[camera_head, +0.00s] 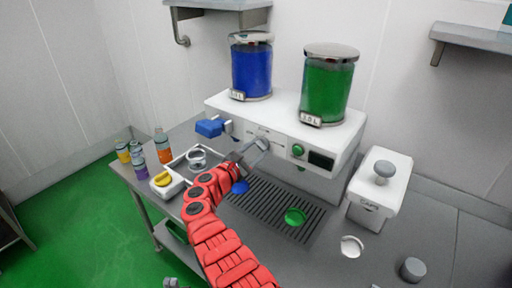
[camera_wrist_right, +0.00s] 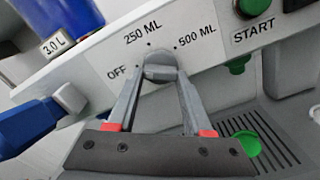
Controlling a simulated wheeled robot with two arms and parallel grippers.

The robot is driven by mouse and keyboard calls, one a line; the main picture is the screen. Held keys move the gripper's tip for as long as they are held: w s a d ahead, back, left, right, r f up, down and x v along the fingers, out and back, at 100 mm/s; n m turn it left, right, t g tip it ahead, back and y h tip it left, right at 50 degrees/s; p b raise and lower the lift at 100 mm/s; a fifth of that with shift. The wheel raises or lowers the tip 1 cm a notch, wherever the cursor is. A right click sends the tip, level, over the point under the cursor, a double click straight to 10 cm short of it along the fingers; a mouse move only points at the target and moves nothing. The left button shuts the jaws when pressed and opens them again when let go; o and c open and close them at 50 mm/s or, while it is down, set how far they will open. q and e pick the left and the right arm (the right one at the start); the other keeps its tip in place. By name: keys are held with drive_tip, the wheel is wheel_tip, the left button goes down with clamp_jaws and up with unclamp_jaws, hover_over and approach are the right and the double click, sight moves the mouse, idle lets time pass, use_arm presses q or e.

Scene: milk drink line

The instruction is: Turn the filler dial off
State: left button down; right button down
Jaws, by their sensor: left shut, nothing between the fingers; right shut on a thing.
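The filler dial (camera_wrist_right: 160,68) is a grey knob on the white front panel of the filler machine (camera_head: 341,142). The printed marks OFF, 250 ML and 500 ML stand around it. My right gripper (camera_wrist_right: 160,82) is shut on the dial, one finger on each side. Which mark the dial points at cannot be told. My left gripper (camera_head: 170,283) is shut and empty at the bottom edge, mostly out of view.
A green START button (camera_head: 298,150) sits right of the dial. A blue lever (camera_head: 209,127) sticks out on the left. Blue (camera_head: 252,70) and green (camera_head: 326,90) tanks stand on top. A green cup (camera_head: 295,217) is on the drip grate, and a blue cup (camera_head: 240,187) is near my right arm.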

drive_tip(key=shift+r, duration=0.2)
idle(0.3)
drive_tip(key=c, duration=0.5)
unclamp_jaws()
drive_tip(key=shift+w, duration=0.1)
drive_tip(key=shift+o, duration=1)
drive_tip(key=shift+d+f, duration=0.1)
drive_tip(key=shift+f, duration=0.1)
